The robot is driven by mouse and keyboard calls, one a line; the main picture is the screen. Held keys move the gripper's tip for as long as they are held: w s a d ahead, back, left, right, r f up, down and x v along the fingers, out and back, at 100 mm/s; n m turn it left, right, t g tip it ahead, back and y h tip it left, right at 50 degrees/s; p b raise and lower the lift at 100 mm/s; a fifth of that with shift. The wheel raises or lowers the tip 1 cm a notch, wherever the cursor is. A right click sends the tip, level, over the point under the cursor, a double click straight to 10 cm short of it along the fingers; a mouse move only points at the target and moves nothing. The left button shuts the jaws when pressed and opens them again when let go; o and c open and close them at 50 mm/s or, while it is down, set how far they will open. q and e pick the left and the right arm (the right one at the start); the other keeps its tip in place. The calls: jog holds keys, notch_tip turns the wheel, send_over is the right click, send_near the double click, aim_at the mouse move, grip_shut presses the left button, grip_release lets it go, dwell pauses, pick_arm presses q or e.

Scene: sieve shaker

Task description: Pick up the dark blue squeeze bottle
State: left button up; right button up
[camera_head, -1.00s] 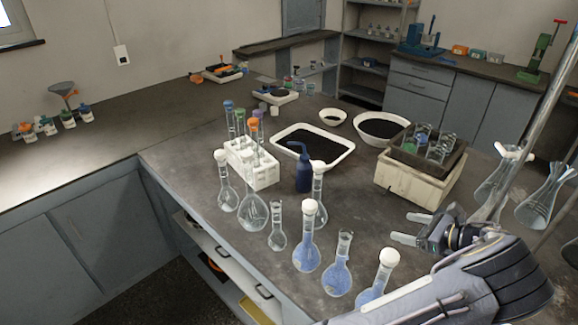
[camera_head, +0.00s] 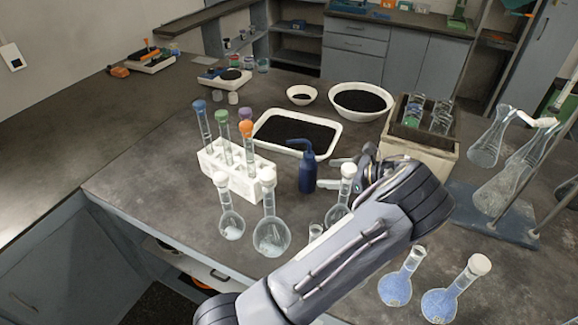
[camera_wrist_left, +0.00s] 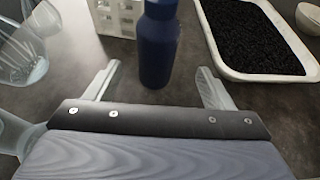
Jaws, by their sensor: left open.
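The dark blue squeeze bottle (camera_head: 307,172) stands upright on the dark bench, its bent spout pointing left. My left gripper (camera_head: 338,173) is just to the right of it in the head view, with its arm crossing the front of the bench. In the left wrist view the bottle (camera_wrist_left: 158,42) stands ahead, lined up between the two spread fingers (camera_wrist_left: 158,88), a little beyond their tips. The gripper is open and empty. The bottle's top is cut off in the wrist view. My right gripper is not in view.
A white rack (camera_head: 235,172) with stoppered tubes stands left of the bottle. A white tray of black grains (camera_head: 338,143) lies behind it. Stoppered flasks (camera_head: 271,233) stand in front, close to my arm. A box with jars (camera_head: 445,153) stands at right.

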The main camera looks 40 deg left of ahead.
aim_at(307, 173)
pick_arm(q)
jog(key=x, duration=0.2)
jog(key=shift+s+a, duration=0.15)
jog(key=shift+a, duration=0.15)
jog(key=x, duration=0.1)
jog(key=p+x, duration=0.1)
jog(key=x, duration=0.2)
jog(key=shift+s+a, duration=0.15)
jog(key=shift+s, duration=0.15)
jog(key=shift+s+a+f+p, duration=0.1)
jog(key=shift+a+f+p, duration=0.25)
jog(key=shift+a, duration=0.2)
jog(key=c, duration=0.7)
